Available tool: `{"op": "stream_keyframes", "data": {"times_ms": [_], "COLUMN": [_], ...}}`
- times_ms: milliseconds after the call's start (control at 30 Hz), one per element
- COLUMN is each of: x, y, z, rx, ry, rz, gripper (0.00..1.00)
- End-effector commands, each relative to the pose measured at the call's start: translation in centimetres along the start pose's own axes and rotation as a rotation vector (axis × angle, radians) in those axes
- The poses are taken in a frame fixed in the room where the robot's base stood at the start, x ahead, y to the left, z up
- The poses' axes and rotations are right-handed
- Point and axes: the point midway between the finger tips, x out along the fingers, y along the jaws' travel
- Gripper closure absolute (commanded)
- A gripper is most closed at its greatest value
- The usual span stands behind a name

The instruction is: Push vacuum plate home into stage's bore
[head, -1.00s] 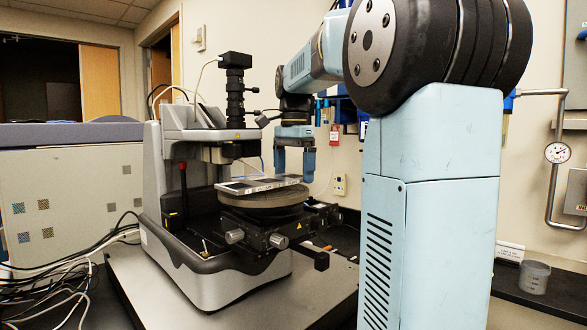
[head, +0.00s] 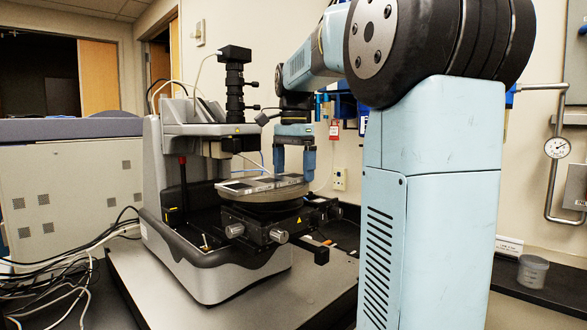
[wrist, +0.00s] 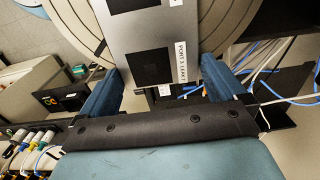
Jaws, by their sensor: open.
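The vacuum plate (head: 236,186) is a flat silver-grey plate with dark square patches. It lies across the round stage (head: 262,205) of the profiler. The wrist view shows one end of the plate (wrist: 187,24), with a printed label, over the ringed stage disc (wrist: 75,14). My gripper (head: 295,179) is at the plate's right end, pointing down. In the wrist view my open gripper (wrist: 160,68) has one blue finger on each side of the plate's end. Whether the fingers touch the plate is unclear. The bore is hidden beneath the plate.
The profiler's black optical column (head: 235,90) and head (head: 205,130) stand left of my gripper. Stage knobs (head: 279,237) stick out at the front. Cables (head: 60,265) lie at the left. A clear cup (head: 532,272) stands at the far right.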

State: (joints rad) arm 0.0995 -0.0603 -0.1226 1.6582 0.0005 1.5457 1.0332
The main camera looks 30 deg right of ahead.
Motion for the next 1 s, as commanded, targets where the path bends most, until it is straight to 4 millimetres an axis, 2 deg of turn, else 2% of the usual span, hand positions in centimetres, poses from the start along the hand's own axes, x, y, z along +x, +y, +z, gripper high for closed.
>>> {"op": "stream_keyframes", "data": {"times_ms": [233, 1000], "x": [-0.3, -6.5], "y": [0.0, 0.0], "z": [-0.1, 0.0], "rx": [0.000, 0.000], "ry": [-0.001, 0.000], "rz": [0.003, 0.000], "gripper": [0.00, 0.00]}}
